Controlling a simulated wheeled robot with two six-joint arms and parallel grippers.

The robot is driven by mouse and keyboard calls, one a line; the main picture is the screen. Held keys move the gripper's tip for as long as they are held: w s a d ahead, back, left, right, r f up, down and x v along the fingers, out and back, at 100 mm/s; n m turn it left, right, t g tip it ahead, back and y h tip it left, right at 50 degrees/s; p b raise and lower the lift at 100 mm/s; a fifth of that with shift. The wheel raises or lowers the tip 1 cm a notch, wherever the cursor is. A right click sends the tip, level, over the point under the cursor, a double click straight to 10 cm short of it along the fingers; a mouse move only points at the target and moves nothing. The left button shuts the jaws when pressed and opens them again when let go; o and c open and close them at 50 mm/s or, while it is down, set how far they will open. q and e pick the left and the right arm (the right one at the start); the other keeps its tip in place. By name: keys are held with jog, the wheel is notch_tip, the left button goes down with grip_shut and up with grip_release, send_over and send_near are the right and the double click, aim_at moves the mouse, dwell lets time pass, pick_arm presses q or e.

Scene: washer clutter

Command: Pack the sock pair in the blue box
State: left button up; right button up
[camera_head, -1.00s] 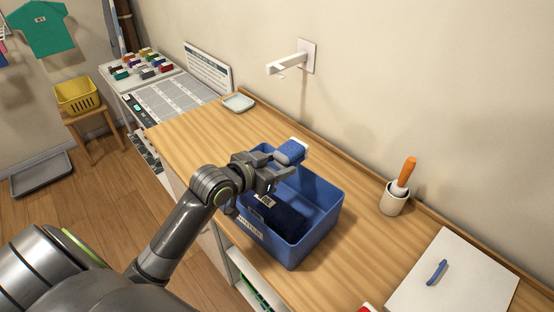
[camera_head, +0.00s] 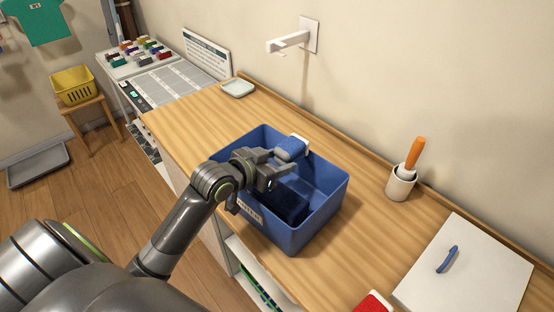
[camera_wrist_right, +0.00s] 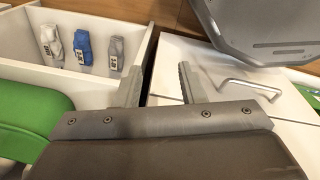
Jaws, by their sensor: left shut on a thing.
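The blue box (camera_head: 325,205) stands open on the wooden counter, with a label on its near side. A dark navy item (camera_head: 287,204) lies inside it. My left gripper (camera_head: 278,161) is shut on a blue sock pair (camera_head: 291,148) with a white end. It holds the pair over the box's far part; how far it is below the rim I cannot tell. My right gripper (camera_wrist_right: 161,88) is open and empty in the right wrist view. Beyond it, a blue bundle (camera_wrist_right: 83,47) stands between two grey bundles in a white drawer, all with tags.
A white board with a blue handle (camera_head: 446,260) and a cup with an orange-handled tool (camera_head: 402,182) are at the right. A red item (camera_head: 374,302) sits at the front edge. A wall bracket (camera_head: 290,41) juts out behind.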

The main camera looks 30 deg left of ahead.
pick_arm(q)
jog(key=o, duration=1.1)
pick_arm(e)
jog(key=shift+d, duration=0.3)
pick_arm(q)
jog(key=shift+o, duration=0.2)
jog(key=shift+s+a+r, duration=0.15)
jog(key=shift+s, duration=0.25)
jog(key=p+v, duration=0.6)
jog(key=v, duration=1)
jog(key=shift+s+r, duration=0.2)
jog(key=shift+s, duration=0.05)
pick_arm(e)
notch_tip(320, 180, up, 6)
jog(key=shift+a, duration=0.15)
pick_arm(q)
jog(key=shift+a, duration=0.1)
